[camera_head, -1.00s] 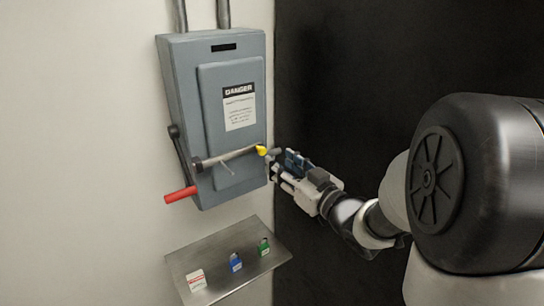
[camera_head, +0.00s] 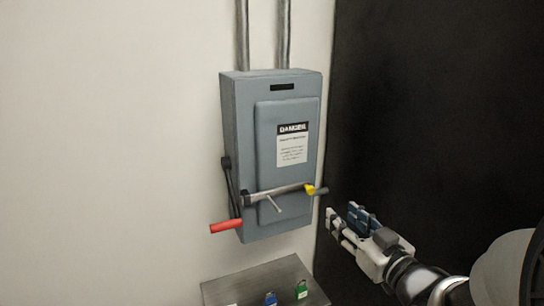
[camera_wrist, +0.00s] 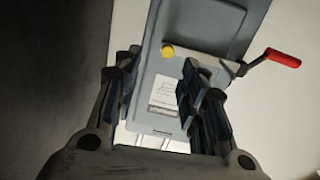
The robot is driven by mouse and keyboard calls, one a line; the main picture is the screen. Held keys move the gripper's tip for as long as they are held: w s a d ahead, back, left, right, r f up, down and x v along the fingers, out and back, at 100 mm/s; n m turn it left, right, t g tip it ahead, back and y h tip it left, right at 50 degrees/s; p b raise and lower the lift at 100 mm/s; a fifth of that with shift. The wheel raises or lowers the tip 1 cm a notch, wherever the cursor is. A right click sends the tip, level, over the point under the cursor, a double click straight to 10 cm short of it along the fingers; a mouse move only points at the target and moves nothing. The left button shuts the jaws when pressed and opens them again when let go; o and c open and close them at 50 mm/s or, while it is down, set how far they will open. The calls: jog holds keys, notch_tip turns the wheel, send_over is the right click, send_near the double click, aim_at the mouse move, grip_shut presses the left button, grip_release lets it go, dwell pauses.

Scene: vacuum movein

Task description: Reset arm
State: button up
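My gripper (camera_head: 348,222) is to the right of the grey electrical box, apart from it, in the head view. In the wrist view my gripper (camera_wrist: 160,90) has its two fingers spread with nothing between them that it holds. The grey box (camera_head: 262,140) hangs on the wall with a DANGER label and also shows in the wrist view (camera_wrist: 225,20). A lever with a red handle (camera_head: 226,226) points down at its left side. A metal bar (camera_head: 275,192) with a yellow knob (camera_head: 310,190) crosses the box's lower front.
A metal shelf (camera_head: 240,284) sits below the box, cut by the frame's lower edge. A blue padlock (camera_head: 270,299) and a green padlock (camera_head: 302,289) stand on it. A dark wall (camera_head: 430,100) is behind my arm. Two conduits (camera_head: 283,35) rise from the box.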

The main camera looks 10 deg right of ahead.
jog(key=s+d+f+m+g+h+b, duration=0.2)
jog(key=s+f+m+g+h+b, duration=0.2)
jog(key=s+f+g+h+b, duration=0.4)
jog(key=s+a+f+g+y+b, duration=0.1)
jog(key=s+a+f, duration=0.3)
jog(key=s, duration=0.5)
jog(key=s+a+f+g+y+b, duration=0.1)
jog(key=s+a+f+g+y, duration=0.1)
jog(key=s+a+f, duration=0.3)
jog(key=s+g, duration=0.1)
jog(key=s, duration=0.3)
jog(key=shift+s+a+n+b, duration=0.25)
jog(key=shift+a+n+b, duration=0.05)
jog(key=shift+r, duration=0.15)
